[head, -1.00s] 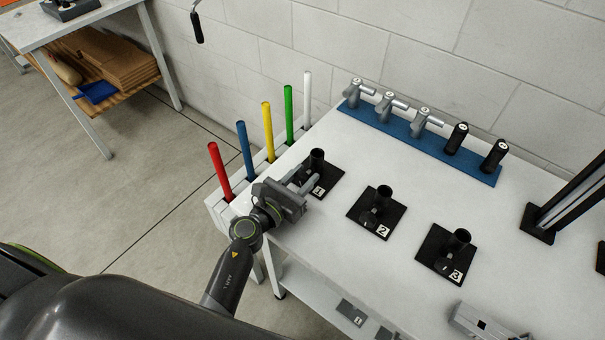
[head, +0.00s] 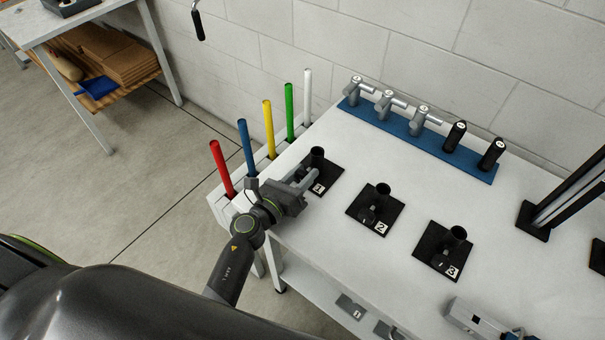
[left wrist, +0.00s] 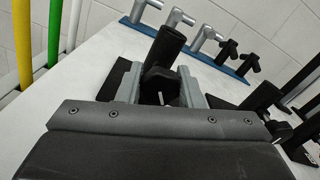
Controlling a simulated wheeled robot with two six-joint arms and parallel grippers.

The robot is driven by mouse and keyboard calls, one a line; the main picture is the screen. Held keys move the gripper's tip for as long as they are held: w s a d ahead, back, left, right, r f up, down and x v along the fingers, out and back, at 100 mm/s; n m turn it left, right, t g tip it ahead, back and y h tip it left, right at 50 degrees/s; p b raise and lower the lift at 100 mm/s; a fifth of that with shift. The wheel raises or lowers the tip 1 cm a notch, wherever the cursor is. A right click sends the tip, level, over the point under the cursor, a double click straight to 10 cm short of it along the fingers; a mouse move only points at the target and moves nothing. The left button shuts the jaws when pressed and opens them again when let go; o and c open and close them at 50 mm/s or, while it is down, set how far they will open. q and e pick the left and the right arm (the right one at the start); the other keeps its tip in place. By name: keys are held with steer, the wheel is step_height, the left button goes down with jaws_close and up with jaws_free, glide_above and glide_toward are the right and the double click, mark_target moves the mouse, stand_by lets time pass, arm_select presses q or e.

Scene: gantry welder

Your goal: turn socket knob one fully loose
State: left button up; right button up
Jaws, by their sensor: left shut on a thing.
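Socket one is a black upright tube (head: 317,156) on a black base plate (head: 327,178) marked 1, at the left of the white table. It also shows in the left wrist view (left wrist: 168,45). My left gripper (head: 309,178) reaches in from the left at this socket. Its two grey fingers (left wrist: 167,88) are shut on the dark knob (left wrist: 158,79) at the tube's near side. The fingers partly hide the knob, so its looseness cannot be told. My right gripper does not show.
Sockets two (head: 382,190) and three (head: 457,233) stand to the right on the same table. A blue strip (head: 413,137) with several handled pieces lies at the back. Red (head: 221,166), blue, yellow, green and white rods stand upright along the table's left edge.

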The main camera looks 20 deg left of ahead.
arm_select(q)
steer(key=o, duration=1)
steer(key=shift+c, duration=0.2)
steer(key=shift+s, duration=0.1)
steer(key=b+v, duration=0.4)
steer(key=v, duration=1.3)
